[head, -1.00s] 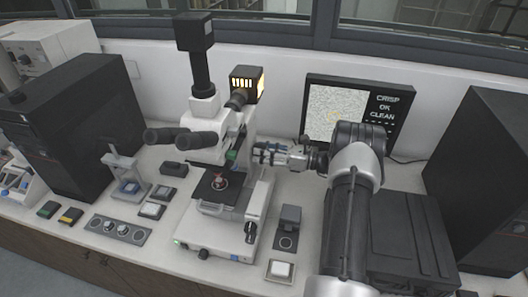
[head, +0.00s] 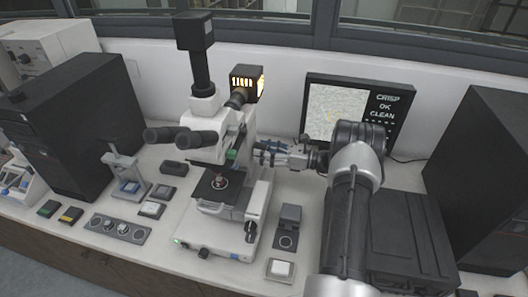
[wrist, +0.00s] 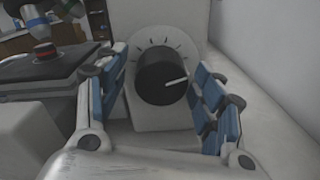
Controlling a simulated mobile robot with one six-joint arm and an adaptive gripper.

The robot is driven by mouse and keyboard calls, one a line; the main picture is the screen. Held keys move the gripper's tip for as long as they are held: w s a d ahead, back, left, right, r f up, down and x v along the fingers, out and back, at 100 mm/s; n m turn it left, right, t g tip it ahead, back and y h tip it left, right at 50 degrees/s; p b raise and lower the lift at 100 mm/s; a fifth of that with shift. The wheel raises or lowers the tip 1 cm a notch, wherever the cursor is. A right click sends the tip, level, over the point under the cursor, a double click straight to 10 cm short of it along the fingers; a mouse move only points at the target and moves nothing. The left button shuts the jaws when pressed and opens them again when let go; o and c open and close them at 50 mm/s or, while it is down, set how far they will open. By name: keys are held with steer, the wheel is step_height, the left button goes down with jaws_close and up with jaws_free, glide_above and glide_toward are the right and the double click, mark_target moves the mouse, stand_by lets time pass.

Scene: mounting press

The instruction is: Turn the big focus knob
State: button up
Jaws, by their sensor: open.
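The big focus knob (wrist: 162,76) is a round black knob with a white pointer line, in the middle of the wrist view. Its pointer points right and slightly up, and tick marks fan out on the white panel above it. My gripper (wrist: 163,80) is open, with one blue-padded finger on each side of the knob and a visible gap at the right. In the head view my gripper (head: 262,152) reaches in from the right beside the white microscope (head: 207,145). The knob itself is hidden there.
A monitor (head: 350,108) behind reads CRISP, OK, CLEAN. The dark microscope stage (wrist: 45,78) lies left of the gripper in the wrist view. Black boxes stand at both sides of the bench (head: 165,222). Small trays and a knob panel (head: 117,229) lie in front.

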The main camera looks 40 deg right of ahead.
steer(key=v, duration=1.2)
steer(key=shift+d, duration=0.1)
stand_by(1.5)
